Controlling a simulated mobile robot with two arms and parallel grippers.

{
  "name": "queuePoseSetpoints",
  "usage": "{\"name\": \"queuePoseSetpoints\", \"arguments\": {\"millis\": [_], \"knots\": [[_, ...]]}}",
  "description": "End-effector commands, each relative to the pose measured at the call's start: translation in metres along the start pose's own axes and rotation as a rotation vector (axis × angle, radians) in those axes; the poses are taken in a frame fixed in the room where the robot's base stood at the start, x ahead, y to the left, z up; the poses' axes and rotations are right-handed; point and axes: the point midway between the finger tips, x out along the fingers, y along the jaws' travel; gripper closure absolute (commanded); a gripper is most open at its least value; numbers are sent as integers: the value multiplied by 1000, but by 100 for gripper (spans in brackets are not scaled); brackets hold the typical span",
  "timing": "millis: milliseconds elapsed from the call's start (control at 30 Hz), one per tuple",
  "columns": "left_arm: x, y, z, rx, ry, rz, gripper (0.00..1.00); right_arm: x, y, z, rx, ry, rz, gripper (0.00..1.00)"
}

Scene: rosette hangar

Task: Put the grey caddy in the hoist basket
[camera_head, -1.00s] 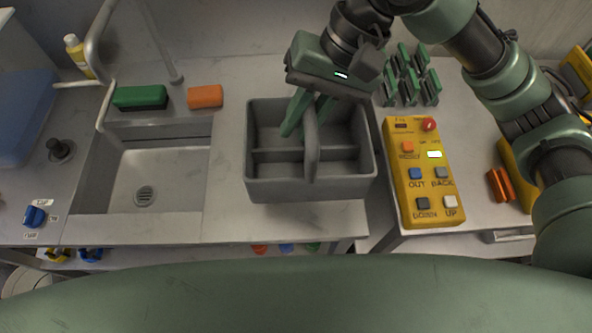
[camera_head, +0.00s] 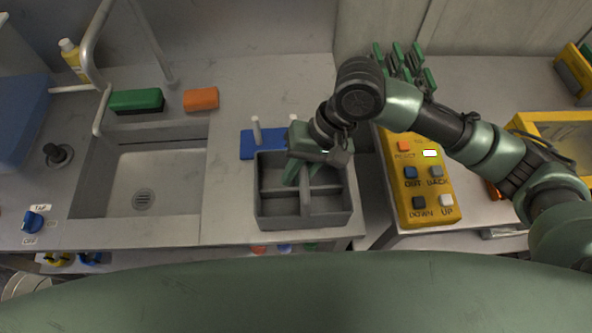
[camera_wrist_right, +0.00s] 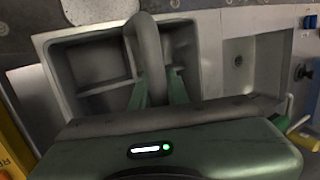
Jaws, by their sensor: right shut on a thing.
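The grey caddy (camera_head: 305,222) is an open box with dividers and an upright centre handle. It is near the counter's front edge, right of the sink. I cannot tell whether it touches the counter. My right gripper (camera_head: 298,176) is shut on its handle from above. In the right wrist view the handle (camera_wrist_right: 150,60) runs between the fingers, with the caddy's compartments (camera_wrist_right: 95,65) around it. I cannot make out a hoist basket for certain. My left gripper is not in view.
A yellow control box (camera_head: 420,195) with labelled buttons stands right of the caddy. A blue piece with pale pegs (camera_head: 258,146) is behind it. The sink (camera_head: 150,180) is left, with green (camera_head: 137,101) and orange (camera_head: 201,99) blocks behind. A yellow frame (camera_head: 560,125) is far right.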

Motion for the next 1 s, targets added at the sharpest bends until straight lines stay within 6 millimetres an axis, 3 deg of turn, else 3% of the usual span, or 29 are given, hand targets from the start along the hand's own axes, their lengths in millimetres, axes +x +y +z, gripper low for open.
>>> {"name": "queuePoseSetpoints", "arguments": {"millis": [300, 333, 400, 767, 1000], "knots": [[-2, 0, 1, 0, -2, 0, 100, 1, 0, 0, 0, 0, -3, 100], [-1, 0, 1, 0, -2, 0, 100, 2, 0, 0, 1, 0, -2, 79], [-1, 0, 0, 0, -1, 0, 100, 2, 0, 0, 1, 0, -1, 62], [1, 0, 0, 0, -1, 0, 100, 0, 0, -1, -1, 2, -1, 62], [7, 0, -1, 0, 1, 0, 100, -37, 0, -2, 0, 6, -2, 62]]}}
